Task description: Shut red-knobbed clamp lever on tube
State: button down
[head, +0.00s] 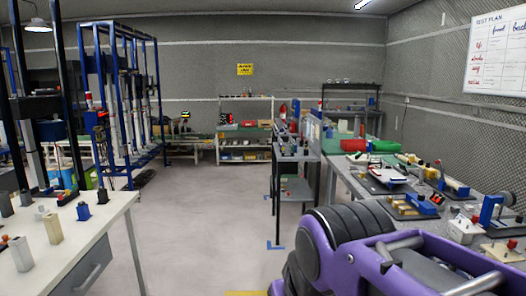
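No red-knobbed clamp lever on a tube can be made out for certain. Small fixtures with red or blue parts stand on the right bench (345,178), among them a blue fixture (425,204) on a tan base and an upright blue device (489,210). A white box (466,229) near them shows a small red spot. They are too small to tell whether any is a clamp or how a lever stands. My purple and black arm fills the lower right and hides part of the right bench. My gripper is not in view.
A white-topped bench (95,222) with several small posts and blocks stands at left. A narrow dark-framed table (297,150) stands beside the right bench. Blue racks (122,105) stand behind the left bench. Shelves (245,142) line the back wall. The grey floor (200,210) between is clear.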

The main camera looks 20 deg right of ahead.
aim_at(438, 162)
jog(key=i+l+z, duration=0.1)
jog(key=i+z, duration=0.2)
jog(key=i, duration=0.2)
jog(key=i+z, duration=0.25)
jog(key=i, duration=0.25)
jog(key=i+j+z, duration=0.1)
jog(key=i+z, duration=0.2)
jog(key=i, duration=0.15)
jog(key=i+j+z, duration=0.25)
jog(key=i, duration=0.25)
jog(key=i+j+z, duration=0.1)
jog(key=z, duration=0.35)
jog(key=i+j+z, duration=0.2)
jog(key=z, duration=0.3)
jog(key=i+j+z, duration=0.3)
jog(key=z, duration=0.15)
jog(key=i+j+z, duration=0.1)
jog(key=j+z, duration=0.15)
jog(key=z, duration=0.2)
jog(key=j+z, duration=0.45)
jog(key=k+u, duration=0.15)
jog(key=u, duration=0.15)
jog(key=i+l+z, duration=0.15)
jog(key=z, duration=0.15)
jog(key=i+j, duration=0.05)
